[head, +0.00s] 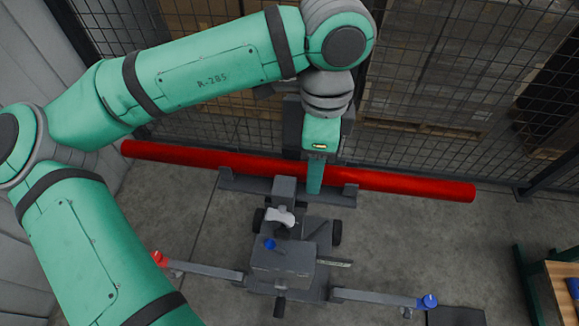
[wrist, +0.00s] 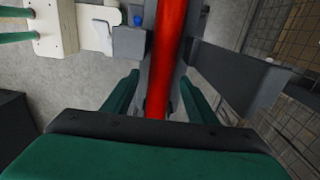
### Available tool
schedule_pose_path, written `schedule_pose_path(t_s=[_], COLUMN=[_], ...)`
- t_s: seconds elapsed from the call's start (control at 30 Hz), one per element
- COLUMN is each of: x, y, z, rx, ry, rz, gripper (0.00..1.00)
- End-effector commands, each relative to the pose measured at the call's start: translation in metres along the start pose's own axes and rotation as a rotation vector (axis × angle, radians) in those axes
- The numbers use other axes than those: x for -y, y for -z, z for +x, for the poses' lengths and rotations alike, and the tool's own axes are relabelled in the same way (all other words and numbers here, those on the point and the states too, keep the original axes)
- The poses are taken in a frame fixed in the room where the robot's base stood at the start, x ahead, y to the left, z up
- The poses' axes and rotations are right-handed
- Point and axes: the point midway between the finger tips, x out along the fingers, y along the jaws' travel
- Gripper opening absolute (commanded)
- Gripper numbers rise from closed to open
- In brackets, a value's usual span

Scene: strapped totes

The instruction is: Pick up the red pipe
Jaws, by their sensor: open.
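The long red pipe (head: 230,163) lies nearly level across the upper middle of the head view. It rests on the grey cradle bar (head: 240,184) of a small wheeled stand (head: 283,262). My gripper (head: 315,186) points down at the pipe, a little right of its middle, and a green finger crosses in front of it. In the wrist view the red pipe (wrist: 166,50) runs from the top edge down between the two green fingers of my gripper (wrist: 160,95). The fingers are apart, one on each side of it. Whether they touch the pipe cannot be told.
A wire mesh fence (head: 440,150) stands close behind the pipe, with stacked goods beyond. The stand's low arms spread left and right, with a red knob (head: 158,258) and a blue knob (head: 428,301). A wooden-topped table (head: 562,285) is at the lower right. Bare floor surrounds the stand.

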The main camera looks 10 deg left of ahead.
Motion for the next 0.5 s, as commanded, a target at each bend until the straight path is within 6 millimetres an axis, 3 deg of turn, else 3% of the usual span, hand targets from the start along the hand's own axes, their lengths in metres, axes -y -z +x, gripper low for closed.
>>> schedule_pose_path(t_s=[0.13, 0.37, 0.5], x=[0.0, 0.0001, 0.0001], y=[-0.0012, -0.0006, 0.0007], z=[0.0105, 0.0114, 0.0113], rx=[-0.001, -0.001, -0.001], ry=[0.001, 0.001, 0.0], rz=[-0.003, -0.001, 0.001], gripper=[0.53, 0.53, 0.19])
